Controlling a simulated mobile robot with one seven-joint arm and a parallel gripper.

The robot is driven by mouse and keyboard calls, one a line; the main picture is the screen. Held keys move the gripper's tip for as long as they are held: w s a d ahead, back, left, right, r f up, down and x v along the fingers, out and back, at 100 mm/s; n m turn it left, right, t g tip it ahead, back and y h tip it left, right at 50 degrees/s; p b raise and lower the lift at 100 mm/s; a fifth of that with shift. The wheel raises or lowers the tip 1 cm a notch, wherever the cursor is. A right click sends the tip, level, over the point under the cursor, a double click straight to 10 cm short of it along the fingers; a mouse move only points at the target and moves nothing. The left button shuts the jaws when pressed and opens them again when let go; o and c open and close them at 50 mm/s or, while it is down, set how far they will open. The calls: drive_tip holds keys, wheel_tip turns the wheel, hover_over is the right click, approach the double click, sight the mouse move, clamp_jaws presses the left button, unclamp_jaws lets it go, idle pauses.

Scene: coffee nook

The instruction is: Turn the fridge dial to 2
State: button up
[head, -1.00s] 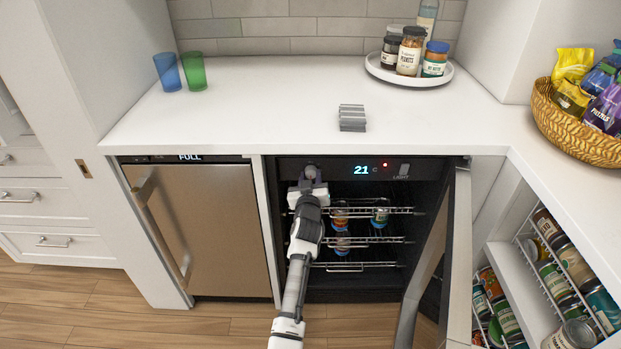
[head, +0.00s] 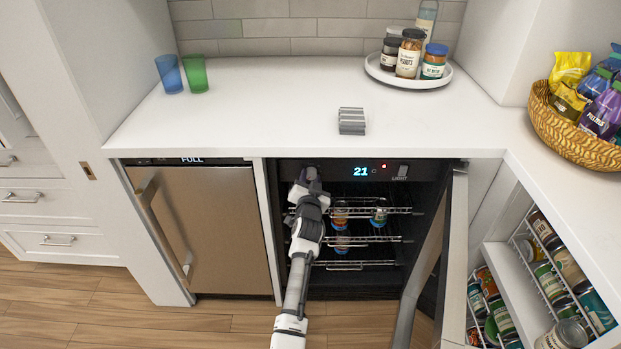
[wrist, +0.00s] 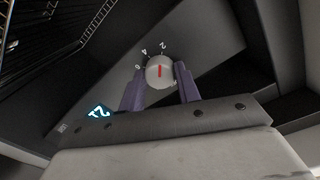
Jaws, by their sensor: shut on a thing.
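The dial (wrist: 153,62) is a round pale knob with a red line, at the upper left of the open fridge (head: 432,171). In the wrist view, the numbers 2, 4 and 6 curve around its upper and left side. The red line stands nearly upright in the picture, its upper end towards the 2. My gripper (wrist: 160,70) is shut on the dial, with one purple finger on each side. In the head view my gripper (head: 308,177) hides the dial.
The fridge display (head: 361,171) reads 21, with a red light and a LIGHT switch (head: 403,171) to its right. Wire racks with several cans lie below. The open fridge door (head: 453,255) stands to the right of my arm. A closed appliance (head: 205,225) is at left.

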drive_tip(key=shift+m, duration=0.3)
idle(0.4)
drive_tip(key=o, duration=1)
drive_tip(key=shift+s, duration=0.15)
drive_tip(key=shift+s+a+r+b, duration=0.15)
drive_tip(key=shift+s+b, duration=0.45)
drive_tip(key=shift+s, duration=2.8)
drive_tip(key=shift+s+a+r+b, duration=0.1)
drive_tip(key=shift+s+b, duration=0.45)
drive_tip(key=shift+s, duration=2.85)
